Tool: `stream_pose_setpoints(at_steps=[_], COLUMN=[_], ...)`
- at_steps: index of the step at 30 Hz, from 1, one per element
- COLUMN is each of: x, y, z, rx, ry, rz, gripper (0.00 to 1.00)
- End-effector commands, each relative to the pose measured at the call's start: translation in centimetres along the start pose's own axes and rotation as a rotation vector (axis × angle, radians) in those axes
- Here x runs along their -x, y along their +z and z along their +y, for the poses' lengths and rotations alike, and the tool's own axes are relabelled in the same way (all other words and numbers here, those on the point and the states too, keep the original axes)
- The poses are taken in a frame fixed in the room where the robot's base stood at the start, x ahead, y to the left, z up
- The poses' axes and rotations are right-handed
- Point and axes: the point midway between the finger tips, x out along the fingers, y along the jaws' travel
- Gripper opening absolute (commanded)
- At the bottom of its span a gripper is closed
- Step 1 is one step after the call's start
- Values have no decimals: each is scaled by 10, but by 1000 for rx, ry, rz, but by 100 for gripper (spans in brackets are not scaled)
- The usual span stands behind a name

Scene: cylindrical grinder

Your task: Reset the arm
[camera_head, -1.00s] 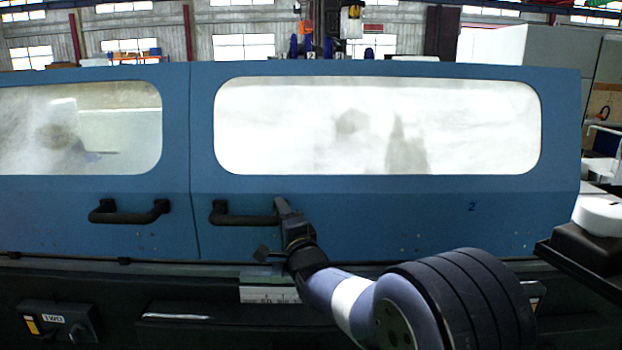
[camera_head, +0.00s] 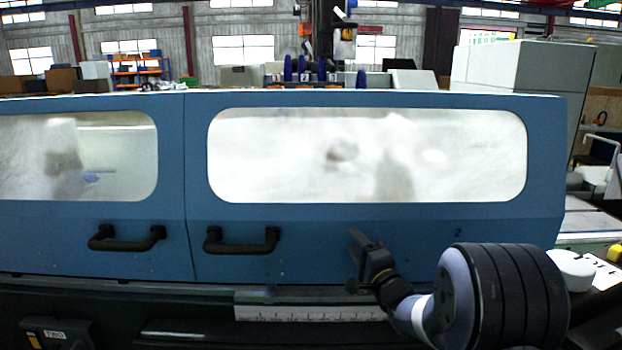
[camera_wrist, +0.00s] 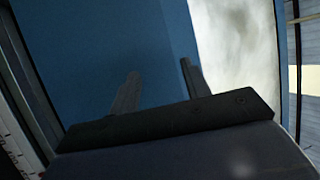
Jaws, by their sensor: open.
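My gripper (camera_head: 356,259) is in front of the lower part of the right blue door (camera_head: 330,232), to the right of that door's black handle (camera_head: 242,241) and apart from it. In the wrist view my gripper (camera_wrist: 160,83) shows two separate fingers with nothing between them, and the blue door (camera_wrist: 95,45) fills the space beyond. My arm is bent at the lower right of the head view.
The left blue door (camera_head: 80,212) has its own black handle (camera_head: 127,237). Both doors look shut, with cloudy windows. A ruler strip (camera_head: 300,312) runs below the right door. A white round object (camera_head: 572,268) stands at the right.

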Motion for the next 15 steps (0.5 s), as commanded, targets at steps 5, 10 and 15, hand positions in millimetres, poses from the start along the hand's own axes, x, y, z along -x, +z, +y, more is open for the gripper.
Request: stream_pose_setpoints(at_steps=[5, 10, 15], x=[14, 49, 81], y=[-36, -34, -34], z=[-2, 2, 1], rx=[-1, 0, 1], ry=[3, 1, 0], rz=[6, 3, 4], gripper=[45, 45, 45])
